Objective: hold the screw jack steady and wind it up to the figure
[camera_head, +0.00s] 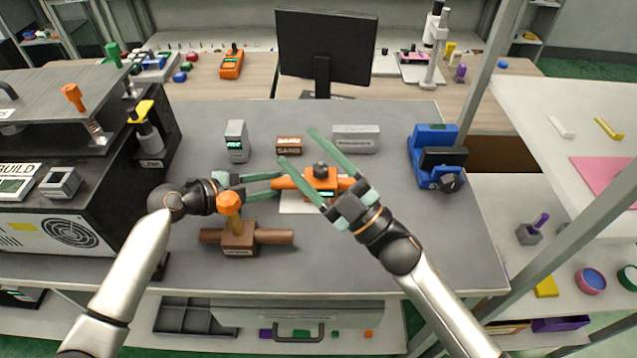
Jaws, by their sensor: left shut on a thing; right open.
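The orange screw jack (313,184) stands on the grey bench, with a dark knob (320,168) on top and a small greenish display (327,194) low on its front. A pale plate or sheet (295,207) shows at its foot. My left gripper (279,184) comes in from the left and is shut on the left end of the screw jack. My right gripper (300,147) is open, its green fingers spread up and left across the jack's area. Its fingers and palm hide part of the jack's right side. Contact between them cannot be told.
A brown fixture with an orange-topped post (238,238) stands close in front of my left gripper. Behind are a grey display box (236,141), a small brown block (289,144) and a grey box (356,138). A blue vise-like device (433,145) stands right. The bench's front right is clear.

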